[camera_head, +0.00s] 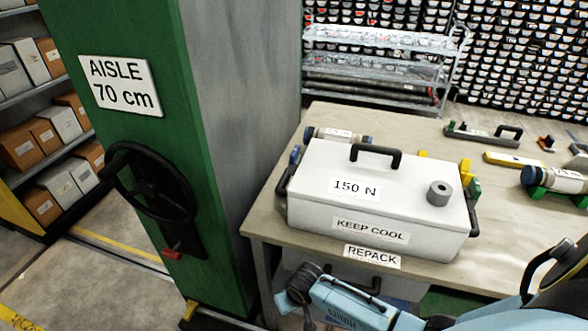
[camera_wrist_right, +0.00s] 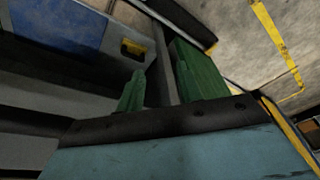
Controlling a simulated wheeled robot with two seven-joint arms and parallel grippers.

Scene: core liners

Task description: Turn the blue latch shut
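The white lidded box (camera_head: 385,220) stands closed on the table, labelled "150 N" and "KEEP COOL". A small blue part (camera_head: 295,156), possibly the blue latch, shows at the box's left end. It is too small to tell whether it is turned shut. Yellow parts (camera_head: 465,170) show at the right end. My right gripper (camera_wrist_right: 165,88) has its two green fingers apart and nothing between them in the right wrist view, which faces the floor area away from the box lid. My left gripper is not seen. A light blue arm part of mine is low in the head view.
The table (camera_head: 400,126) also holds a grey roll (camera_head: 439,193) on the lid, a cylinder in a green cradle (camera_head: 555,180) and a black-handled tool (camera_head: 484,134). A green pillar with a black handwheel (camera_head: 150,183) stands close left of the table. A wire rack is behind.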

